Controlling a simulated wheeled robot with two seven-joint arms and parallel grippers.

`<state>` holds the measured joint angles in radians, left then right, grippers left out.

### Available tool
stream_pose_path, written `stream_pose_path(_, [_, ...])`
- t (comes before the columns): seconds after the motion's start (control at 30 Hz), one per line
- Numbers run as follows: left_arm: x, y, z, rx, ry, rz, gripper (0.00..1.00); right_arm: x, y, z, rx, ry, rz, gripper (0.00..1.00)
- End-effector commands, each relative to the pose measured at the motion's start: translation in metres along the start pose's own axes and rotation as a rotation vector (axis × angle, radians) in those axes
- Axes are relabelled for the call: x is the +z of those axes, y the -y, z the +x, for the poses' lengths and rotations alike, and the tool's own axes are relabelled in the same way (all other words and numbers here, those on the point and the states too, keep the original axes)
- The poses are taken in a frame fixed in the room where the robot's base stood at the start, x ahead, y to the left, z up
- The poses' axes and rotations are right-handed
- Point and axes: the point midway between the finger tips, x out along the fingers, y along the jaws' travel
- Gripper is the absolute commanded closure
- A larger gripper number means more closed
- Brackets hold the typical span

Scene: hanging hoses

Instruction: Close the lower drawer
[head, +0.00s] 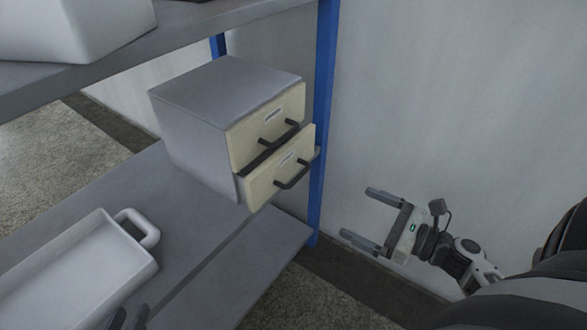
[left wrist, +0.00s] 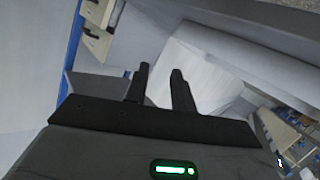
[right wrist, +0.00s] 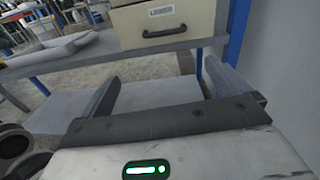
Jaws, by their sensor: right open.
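A grey two-drawer cabinet (head: 190,130) stands on the shelf. Its lower drawer (head: 262,186) has a cream front and dark handle (head: 292,178), and sticks out a little past the upper drawer (head: 248,135). The lower drawer front also shows at the top of the right wrist view (right wrist: 190,20). My right gripper (head: 362,215) is open and empty, to the right of and below the drawer, apart from it. My left gripper (head: 130,318) is at the bottom edge of the head view; its fingers (left wrist: 160,75) are apart with nothing between them.
A white tray-like container with a handle (head: 75,265) lies on the lower shelf (head: 190,215), left of the cabinet. A blue post (head: 322,110) stands just right of the drawers. An upper shelf (head: 190,28) crosses above. Room before the drawer front looks free.

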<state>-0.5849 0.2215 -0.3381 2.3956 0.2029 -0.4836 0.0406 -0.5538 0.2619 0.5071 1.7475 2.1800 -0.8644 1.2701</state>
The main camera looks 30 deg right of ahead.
Motion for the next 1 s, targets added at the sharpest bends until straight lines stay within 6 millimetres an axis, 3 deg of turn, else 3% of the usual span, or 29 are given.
stream_pose_path(0.17, [0.006, -0.001, -0.001, 0.006, 0.008, -0.008, 0.75, 0.004, 0.010, 0.004, -0.024, 0.035, 0.065, 0.00])
stream_pose_path(0.7, [0.008, -0.006, 0.001, 0.043, -0.022, -0.073, 0.75, 0.008, 0.013, 0.113, -0.022, 0.034, 0.058, 0.00])
stream_pose_path(1.0, [-0.001, -0.009, 0.002, 0.057, -0.056, -0.098, 0.75, 0.009, 0.013, 0.150, -0.023, 0.032, 0.058, 0.00])
